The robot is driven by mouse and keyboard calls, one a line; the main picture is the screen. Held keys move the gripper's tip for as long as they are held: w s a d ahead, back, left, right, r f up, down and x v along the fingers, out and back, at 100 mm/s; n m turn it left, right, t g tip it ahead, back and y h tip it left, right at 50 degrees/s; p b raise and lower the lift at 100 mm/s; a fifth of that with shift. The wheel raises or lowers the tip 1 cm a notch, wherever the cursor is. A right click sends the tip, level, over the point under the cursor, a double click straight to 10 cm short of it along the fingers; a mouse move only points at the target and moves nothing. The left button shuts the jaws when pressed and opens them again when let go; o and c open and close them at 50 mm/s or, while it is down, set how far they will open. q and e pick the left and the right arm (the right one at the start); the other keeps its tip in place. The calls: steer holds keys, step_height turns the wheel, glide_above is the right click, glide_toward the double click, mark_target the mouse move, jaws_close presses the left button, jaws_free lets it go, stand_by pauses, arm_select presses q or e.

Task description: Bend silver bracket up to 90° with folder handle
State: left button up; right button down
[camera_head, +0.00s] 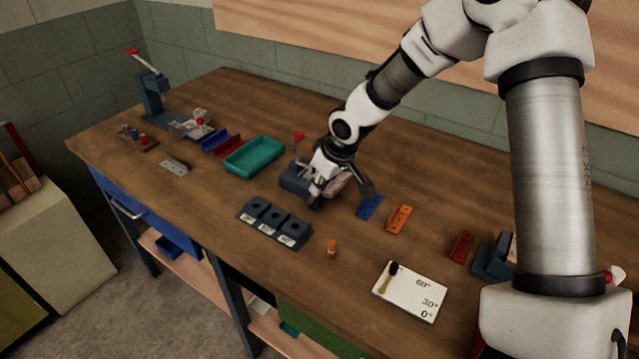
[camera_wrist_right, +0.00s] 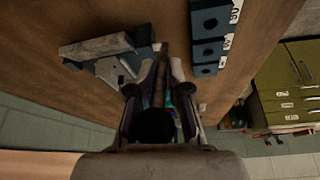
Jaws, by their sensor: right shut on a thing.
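The folder (camera_head: 293,182) is a small dark blue-grey tool on the bench, with a red-knobbed lever (camera_head: 298,137) standing up. My right gripper (camera_head: 338,188) is down at its right side. In the right wrist view its fingers (camera_wrist_right: 161,90) are shut on a dark rod, seemingly the folder handle (camera_wrist_right: 159,78). Beside the fingers, a flat silver piece with a hole (camera_wrist_right: 108,69), probably the silver bracket, lies at the folder under a grey bar (camera_wrist_right: 95,47). Its bend angle is unclear. My left gripper is not in view.
A dark block set (camera_head: 273,223), blue bracket (camera_head: 370,207), orange bracket (camera_head: 400,218) and orange cylinder (camera_head: 331,248) lie near the gripper. An angle card (camera_head: 410,290) is in front. A teal tray (camera_head: 254,155) and silver holed plate (camera_head: 174,165) are to the left.

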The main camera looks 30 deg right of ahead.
steer(key=shift+s+f, duration=0.15)
steer(key=shift+f, duration=0.05)
stand_by(0.5)
steer(key=c, duration=1.2)
jaws_free()
steer(key=shift+d, duration=0.1)
steer(key=shift+s+d+r, duration=0.1)
steer(key=shift+d, duration=0.1)
steer(key=shift+a+r, duration=0.1)
steer(key=shift+r, duration=0.1)
steer(key=v, duration=1.1)
steer(key=shift+r, duration=0.25)
steer(key=shift+s, duration=0.1)
